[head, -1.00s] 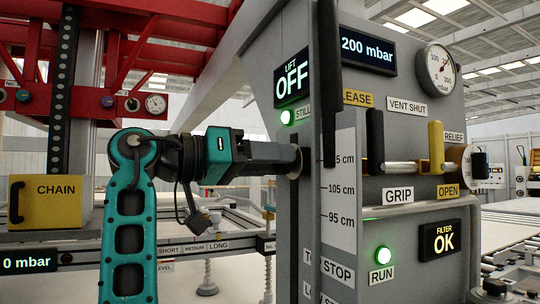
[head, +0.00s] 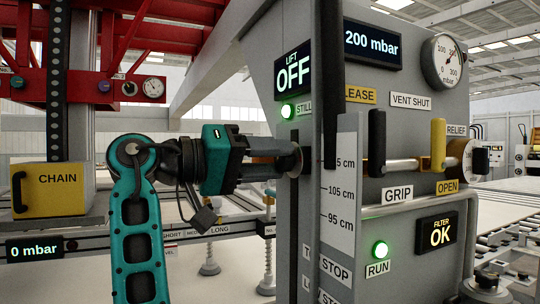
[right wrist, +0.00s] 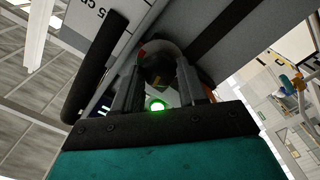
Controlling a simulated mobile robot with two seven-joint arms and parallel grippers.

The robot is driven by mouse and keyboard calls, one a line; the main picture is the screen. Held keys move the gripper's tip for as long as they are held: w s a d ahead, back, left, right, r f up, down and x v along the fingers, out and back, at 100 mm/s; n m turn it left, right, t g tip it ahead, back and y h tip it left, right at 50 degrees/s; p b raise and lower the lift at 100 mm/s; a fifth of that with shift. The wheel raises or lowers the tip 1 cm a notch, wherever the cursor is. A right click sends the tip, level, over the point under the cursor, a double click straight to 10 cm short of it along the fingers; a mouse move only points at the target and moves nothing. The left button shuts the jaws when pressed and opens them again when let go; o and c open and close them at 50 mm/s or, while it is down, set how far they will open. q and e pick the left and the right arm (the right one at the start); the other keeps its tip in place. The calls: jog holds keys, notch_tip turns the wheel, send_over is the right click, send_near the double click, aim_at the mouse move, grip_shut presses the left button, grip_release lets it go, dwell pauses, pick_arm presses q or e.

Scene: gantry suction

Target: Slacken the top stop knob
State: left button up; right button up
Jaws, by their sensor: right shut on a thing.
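The top stop knob (right wrist: 157,72) is a dark round shape between my fingers in the right wrist view. In the head view its rim (head: 298,158) shows at the slot beside the centimetre scale (head: 339,192), near the 105 cm and higher marks. My right gripper (head: 286,158) reaches it from the left, level, and is shut on it. In the right wrist view the two fingers (right wrist: 159,88) stand on either side of the knob. The fingers hide much of it, so I cannot tell how tight it is. My left gripper is not in view.
A long dark upright handle (head: 329,85) stands just right of the knob. The grey panel carries a lit LIFT OFF display (head: 292,74), a green STILL lamp (head: 287,111), a gauge (head: 444,61) and a GRIP lever (head: 376,143). A TOP STOP label (head: 333,268) is lower down.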

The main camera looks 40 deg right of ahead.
dwell(0.3)
jog(key=o, duration=1.1)
jog(key=shift+c, duration=0.2)
jog(key=v, duration=1.3)
